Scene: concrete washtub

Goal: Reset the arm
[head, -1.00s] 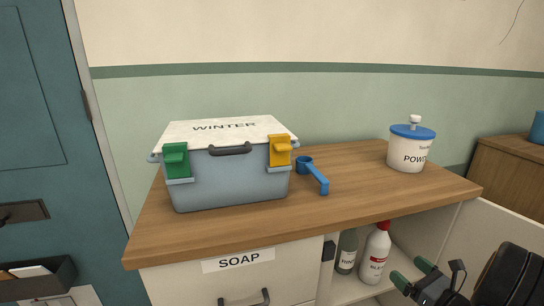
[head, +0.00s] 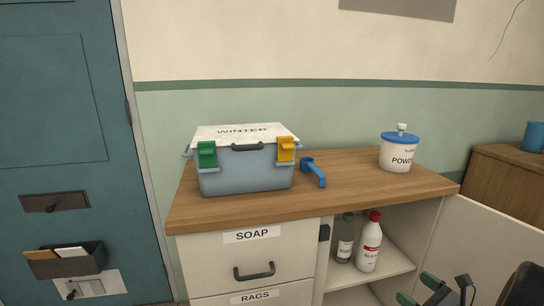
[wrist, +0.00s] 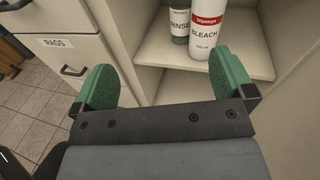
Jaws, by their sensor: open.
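My gripper (wrist: 168,85) is open and empty, with its two green fingers spread apart in the wrist view. It also shows at the lower right of the head view (head: 418,293), in front of the open cabinet. In the wrist view, a white bleach bottle (wrist: 208,40) with a red label stands on the cabinet shelf beyond the fingers. A green-grey bottle marked RINSE (wrist: 180,22) stands left of it. Both bottles are apart from the fingers.
The open cabinet door (head: 484,242) stands to the right. The wooden counter (head: 345,180) carries a grey WINTER box (head: 245,175), a blue scoop (head: 314,174) and a POWDER tub (head: 397,155). Drawers marked SOAP (head: 251,235) and RAGS (head: 254,297) are shut. Tiled floor (wrist: 35,110) lies left.

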